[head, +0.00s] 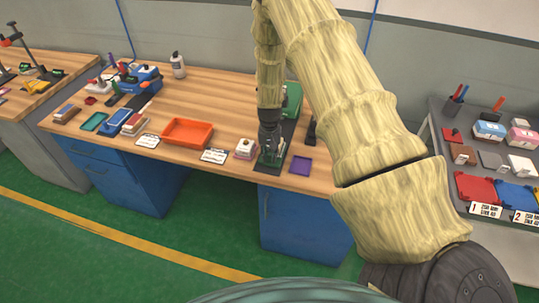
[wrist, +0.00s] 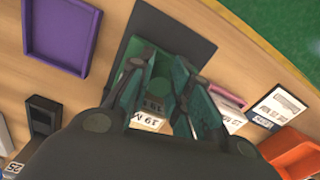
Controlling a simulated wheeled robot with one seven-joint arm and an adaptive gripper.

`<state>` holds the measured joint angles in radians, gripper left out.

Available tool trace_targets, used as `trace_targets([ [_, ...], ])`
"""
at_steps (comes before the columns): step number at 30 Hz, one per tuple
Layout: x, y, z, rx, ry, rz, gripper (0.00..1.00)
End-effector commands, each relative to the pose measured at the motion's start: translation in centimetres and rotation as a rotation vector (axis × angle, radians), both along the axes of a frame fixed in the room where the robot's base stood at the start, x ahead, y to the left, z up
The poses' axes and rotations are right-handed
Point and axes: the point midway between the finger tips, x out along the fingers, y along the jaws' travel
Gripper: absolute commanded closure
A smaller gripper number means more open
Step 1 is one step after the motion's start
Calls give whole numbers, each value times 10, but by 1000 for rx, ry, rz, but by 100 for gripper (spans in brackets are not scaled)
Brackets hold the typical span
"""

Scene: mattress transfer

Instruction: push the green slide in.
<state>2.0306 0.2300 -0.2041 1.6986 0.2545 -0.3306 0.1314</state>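My gripper (head: 269,141) points down over a dark mat near the front edge of the wooden bench. In the wrist view my gripper (wrist: 163,88) has its two fingers apart, with a gap between them. A green fixture (wrist: 133,62) stands on the dark mat (wrist: 188,37) just beyond and between the fingers. It also shows in the head view (head: 272,158), partly behind my gripper. The fingers hide much of it, so I cannot tell the slide from its body or whether they touch it. White labels lie near the fingers in the wrist view.
A purple tray (head: 301,165) lies right of the fixture. A small white-topped box (head: 245,148) and an orange tray (head: 188,132) lie to its left. A green machine (head: 292,101) stands behind, and a dark stand (head: 311,130) on the right.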

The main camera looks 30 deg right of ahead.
Motion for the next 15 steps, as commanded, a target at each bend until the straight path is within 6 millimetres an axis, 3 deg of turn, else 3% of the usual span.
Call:
trace_targets([
  [2,0,0,0,0,0,0,100],
  [9,2,-2,-1,-1,-1,0,100],
  [15,25,-27,-5,0,-5,-3,100],
])
